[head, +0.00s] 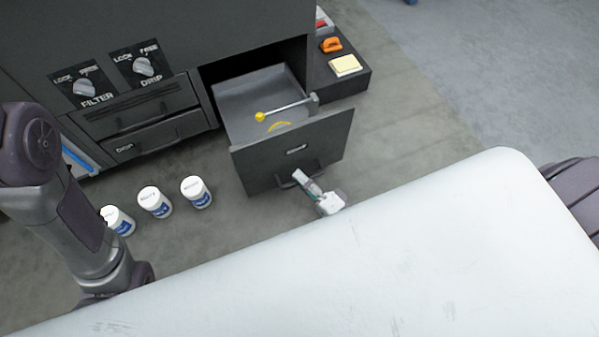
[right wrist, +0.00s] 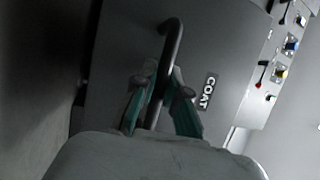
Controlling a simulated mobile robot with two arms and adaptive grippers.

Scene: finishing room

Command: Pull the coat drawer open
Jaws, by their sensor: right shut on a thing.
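The coat drawer (head: 262,160) is a dark grey drawer standing well out of the cabinet, its inside showing. In the right wrist view its front (right wrist: 215,50) carries a COAT label beside a dark bar handle (right wrist: 172,45). My right gripper (head: 299,179) is at this handle, below the label. In the right wrist view its green-padded fingers (right wrist: 160,98) are on either side of the bar, shut on it. My left arm comes in at the left; its gripper is out of view.
FILTER (head: 86,88) and DRIP (head: 144,67) knobs sit left. Several white bottles (head: 196,192) stand in front. An orange item (head: 331,45) and cream block (head: 345,65) lie right.

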